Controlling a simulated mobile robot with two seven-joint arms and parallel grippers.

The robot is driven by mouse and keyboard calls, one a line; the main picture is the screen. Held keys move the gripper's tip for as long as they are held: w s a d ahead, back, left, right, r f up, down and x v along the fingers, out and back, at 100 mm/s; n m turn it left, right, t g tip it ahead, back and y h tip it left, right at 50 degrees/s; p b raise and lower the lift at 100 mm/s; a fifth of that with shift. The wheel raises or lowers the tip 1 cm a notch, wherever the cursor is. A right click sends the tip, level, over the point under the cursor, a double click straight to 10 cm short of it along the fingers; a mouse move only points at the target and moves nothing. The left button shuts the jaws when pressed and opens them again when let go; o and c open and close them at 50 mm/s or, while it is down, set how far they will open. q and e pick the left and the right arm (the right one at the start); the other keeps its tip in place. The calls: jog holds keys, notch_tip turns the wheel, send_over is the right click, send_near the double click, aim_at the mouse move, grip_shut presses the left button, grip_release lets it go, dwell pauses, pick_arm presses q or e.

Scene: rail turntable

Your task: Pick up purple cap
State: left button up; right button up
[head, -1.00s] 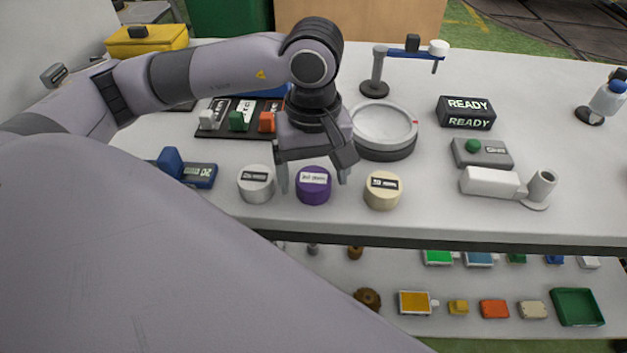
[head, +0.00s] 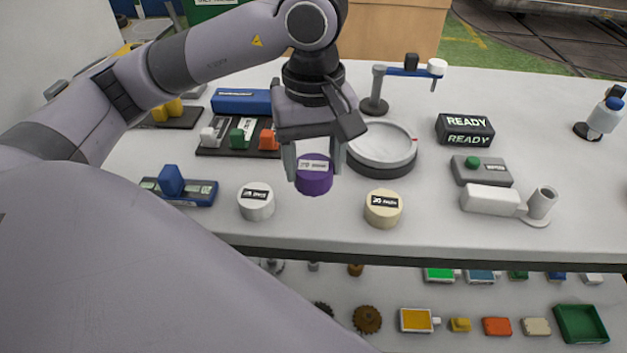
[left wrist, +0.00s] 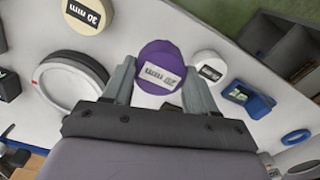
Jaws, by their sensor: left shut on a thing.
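The purple cap (head: 314,178) is a short cylinder with a white label, held above the table. My left gripper (head: 314,172) is shut on it, one finger on each side. In the left wrist view the purple cap (left wrist: 160,68) sits between the two fingers of the left gripper (left wrist: 160,85), its label facing the camera. The white cap (head: 256,203) stands on the table at lower left of it. The cream cap (head: 383,210) stands at lower right. My right gripper is not in view.
A round grey turntable (head: 384,148) stands close behind and right of the held cap. A rack of coloured blocks (head: 238,138) is at the left and a READY box (head: 465,130) at the right. The table front between the white and cream caps is clear.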

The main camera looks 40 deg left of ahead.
aim_at(315, 165)
pick_arm(q)
notch_tip(315, 165, up, 14)
jog(key=p, duration=0.2)
jog(key=shift+d+f, duration=0.15)
jog(key=shift+f, duration=0.1)
